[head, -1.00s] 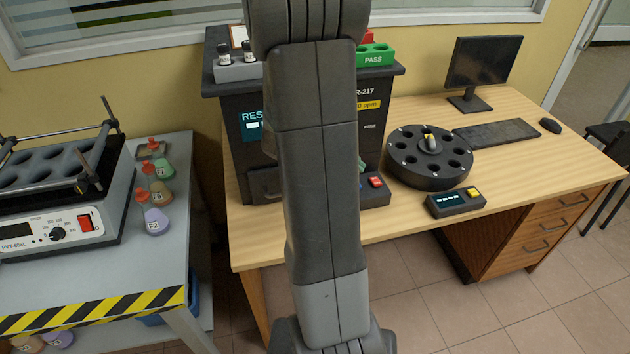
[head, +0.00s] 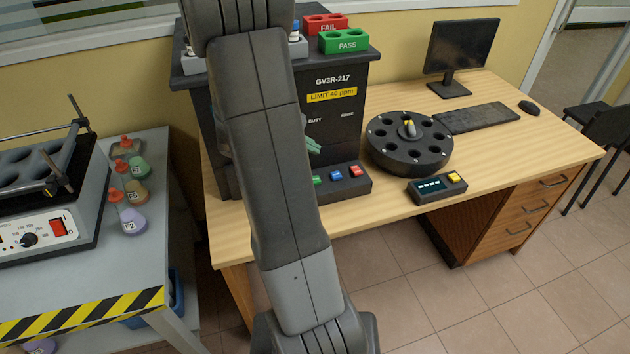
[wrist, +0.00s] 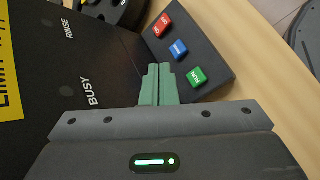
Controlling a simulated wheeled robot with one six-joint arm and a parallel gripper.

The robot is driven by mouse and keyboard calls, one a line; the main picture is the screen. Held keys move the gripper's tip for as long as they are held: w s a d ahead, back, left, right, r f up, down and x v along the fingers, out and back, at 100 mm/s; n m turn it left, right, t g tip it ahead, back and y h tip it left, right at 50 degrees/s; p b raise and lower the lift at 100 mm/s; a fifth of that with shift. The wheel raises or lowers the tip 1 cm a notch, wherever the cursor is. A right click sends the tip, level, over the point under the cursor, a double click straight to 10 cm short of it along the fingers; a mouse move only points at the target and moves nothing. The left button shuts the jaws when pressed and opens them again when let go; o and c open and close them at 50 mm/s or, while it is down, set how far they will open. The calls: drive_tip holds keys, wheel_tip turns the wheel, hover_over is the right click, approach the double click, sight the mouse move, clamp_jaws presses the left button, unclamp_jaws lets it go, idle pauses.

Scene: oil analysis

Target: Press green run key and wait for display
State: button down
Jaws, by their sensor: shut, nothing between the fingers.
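The green run key (wrist: 196,77) sits at the near end of the key strip in the wrist view, beside the blue key (wrist: 179,49) and the red key (wrist: 162,25). The green key also shows in the head view (head: 317,180), at the arm's edge. My gripper (wrist: 158,70) is shut and empty, its green fingertips left of the green key and apart from it in the picture. Its fingers also show in the head view (head: 313,146), before the dark analyser (head: 340,120). The analyser's display is hidden behind my arm. The lamp by BUSY looks dark.
A black carousel (head: 409,162) and a small box with a yellow button (head: 437,189) stand right of the key strip. PASS (head: 345,41) and FAIL (head: 325,24) racks are on top of the analyser. A bench with flasks (head: 133,221) is at left.

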drive_tip(key=b, duration=0.6)
approach(319, 178)
drive_tip(key=d+f, duration=0.1)
drive_tip(key=w+d, duration=0.1)
drive_tip(key=d, duration=0.1)
drive_tip(key=w+d+f, duration=0.1)
drive_tip(key=shift+w+d+f, duration=0.1)
drive_tip(key=shift+d+f, duration=0.1)
drive_tip(key=shift+f, duration=0.15)
idle(1.0)
drive_tip(key=shift+f, duration=0.4)
drive_tip(key=shift+f+b, duration=0.5)
drive_tip(key=shift+b, duration=0.25)
idle(0.3)
idle(0.4)
drive_tip(key=shift+r+p, duration=0.65)
drive_tip(key=shift+r, duration=0.3)
drive_tip(key=shift+r+p, duration=1.8)
drive_tip(key=shift+r, duration=0.7)
